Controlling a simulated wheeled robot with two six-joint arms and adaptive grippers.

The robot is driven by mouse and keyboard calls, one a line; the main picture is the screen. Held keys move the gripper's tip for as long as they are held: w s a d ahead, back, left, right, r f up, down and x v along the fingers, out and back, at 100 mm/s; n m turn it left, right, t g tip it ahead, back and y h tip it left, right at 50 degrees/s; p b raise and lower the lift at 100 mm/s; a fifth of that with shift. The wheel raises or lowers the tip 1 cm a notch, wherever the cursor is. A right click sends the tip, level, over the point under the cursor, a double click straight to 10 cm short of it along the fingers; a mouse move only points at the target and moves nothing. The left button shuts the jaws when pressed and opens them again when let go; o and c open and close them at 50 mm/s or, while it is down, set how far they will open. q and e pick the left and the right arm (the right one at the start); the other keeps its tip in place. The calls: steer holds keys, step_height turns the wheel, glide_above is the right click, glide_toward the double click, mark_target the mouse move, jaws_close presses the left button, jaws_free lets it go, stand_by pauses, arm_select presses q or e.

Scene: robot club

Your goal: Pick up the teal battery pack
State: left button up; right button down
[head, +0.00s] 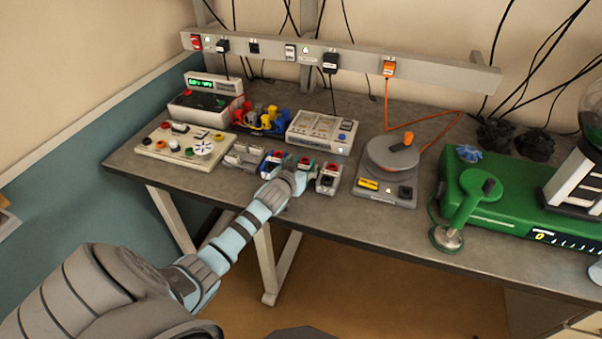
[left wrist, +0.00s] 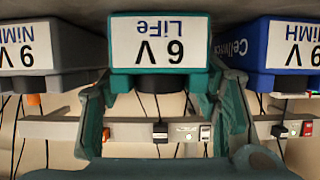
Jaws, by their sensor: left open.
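In the head view my left gripper (head: 291,180) is at the front of the row of packs and hides most of the teal one. My right gripper is not in view.
The blue pack (head: 271,163) and grey pack (head: 328,180) stand close on either side. A grey scale (head: 385,185) is to the right, and a green machine (head: 520,190) farther right. A charger (head: 322,131) stands behind. The table front edge is just before the packs.

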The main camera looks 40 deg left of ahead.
arm_select(q)
steer(key=shift+r, duration=0.1)
steer(key=c, duration=1.2)
